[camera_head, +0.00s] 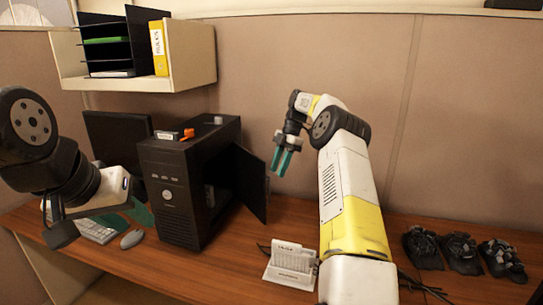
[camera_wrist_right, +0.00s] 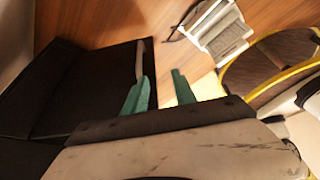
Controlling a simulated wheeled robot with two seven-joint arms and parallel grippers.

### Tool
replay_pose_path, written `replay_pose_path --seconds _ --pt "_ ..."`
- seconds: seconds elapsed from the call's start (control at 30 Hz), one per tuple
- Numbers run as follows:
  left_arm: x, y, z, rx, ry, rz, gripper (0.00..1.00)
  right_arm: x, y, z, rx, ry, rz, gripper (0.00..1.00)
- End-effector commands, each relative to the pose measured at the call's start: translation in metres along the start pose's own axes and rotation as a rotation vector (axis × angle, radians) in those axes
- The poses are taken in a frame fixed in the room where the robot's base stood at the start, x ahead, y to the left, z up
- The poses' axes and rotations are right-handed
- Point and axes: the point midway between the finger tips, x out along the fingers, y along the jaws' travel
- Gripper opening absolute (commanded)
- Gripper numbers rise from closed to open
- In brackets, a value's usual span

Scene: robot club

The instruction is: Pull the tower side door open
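The black computer tower (camera_head: 168,195) stands upright on the desk. Its side door (camera_head: 250,184) is swung out to the right, showing the dark inside. My right gripper (camera_head: 284,162) is just right of the door's upper outer edge, with teal fingers pointing down. In the right wrist view my right gripper (camera_wrist_right: 160,92) has its fingers apart with nothing between them. A dark panel, seemingly the door (camera_wrist_right: 95,85), lies left of the fingers; whether it touches one is unclear.
A small orange item (camera_head: 187,134) and other small things lie on the tower. A monitor (camera_head: 117,135), keyboard (camera_head: 95,231) and mouse (camera_head: 132,238) are at left. A white card holder (camera_head: 291,265) stands front right. Dark bundles (camera_head: 462,253) lie far right. A shelf (camera_head: 190,65) hangs above.

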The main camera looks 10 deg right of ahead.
Motion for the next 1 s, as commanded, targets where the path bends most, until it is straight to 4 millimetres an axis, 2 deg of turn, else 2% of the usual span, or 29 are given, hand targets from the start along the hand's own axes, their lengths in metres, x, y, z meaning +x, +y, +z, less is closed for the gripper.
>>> replay_pose_path --seconds 0.7,1.0 --pt "0.000 0.000 0.000 0.000 0.000 0.000 0.36 -0.048 -0.002 -0.001 -0.002 0.001 0.003 0.33" --pt "0.000 0.000 0.000 0.000 0.000 0.000 0.36 -0.052 -0.004 -0.002 -0.002 0.002 0.001 0.33"
